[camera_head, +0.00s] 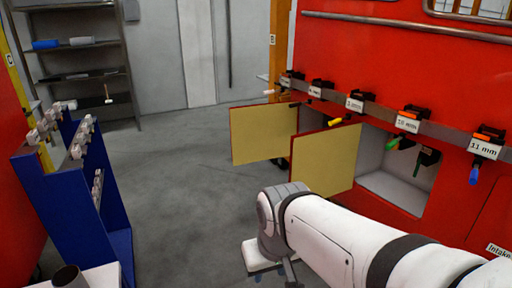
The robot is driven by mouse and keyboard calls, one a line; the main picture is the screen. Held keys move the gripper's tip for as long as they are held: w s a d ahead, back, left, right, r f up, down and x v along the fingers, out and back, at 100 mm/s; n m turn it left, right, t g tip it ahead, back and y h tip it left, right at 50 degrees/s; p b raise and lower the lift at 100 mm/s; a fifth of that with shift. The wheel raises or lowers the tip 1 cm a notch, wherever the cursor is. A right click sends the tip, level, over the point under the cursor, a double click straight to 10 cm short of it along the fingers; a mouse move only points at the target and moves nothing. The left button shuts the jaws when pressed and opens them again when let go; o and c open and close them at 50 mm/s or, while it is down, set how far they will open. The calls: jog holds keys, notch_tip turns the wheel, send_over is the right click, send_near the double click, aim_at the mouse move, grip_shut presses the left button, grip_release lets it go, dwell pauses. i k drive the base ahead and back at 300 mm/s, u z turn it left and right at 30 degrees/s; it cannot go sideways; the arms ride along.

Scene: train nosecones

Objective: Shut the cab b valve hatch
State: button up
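Two hatch doors with pale yellow inner faces stand open on the red train side. The farther door (264,134) swings out to the left, and the nearer door (326,160) stands out in front of a grey-lined compartment (396,186). No readable label shows which one is the cab b valve hatch. My white arm reaches in from the lower right, in front of the nearer door in the picture. My gripper (288,270) is at the arm's far end, low and pointing down; its fingers are mostly hidden, and whether it touches anything cannot be told.
A rail (374,109) above the hatches holds several labelled tools, including 10 mm and 11 mm. A blue rack (68,205) stands at left, shelves (84,78) at the back. Grey floor (190,170) between is clear. A label starting "Intake" (498,251) is at lower right.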

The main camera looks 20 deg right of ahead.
aim_at(324, 159)
jog(key=i, duration=2.65)
jog(key=u, duration=2.15)
jog(key=i, duration=0.25)
jog(key=z, duration=4.7)
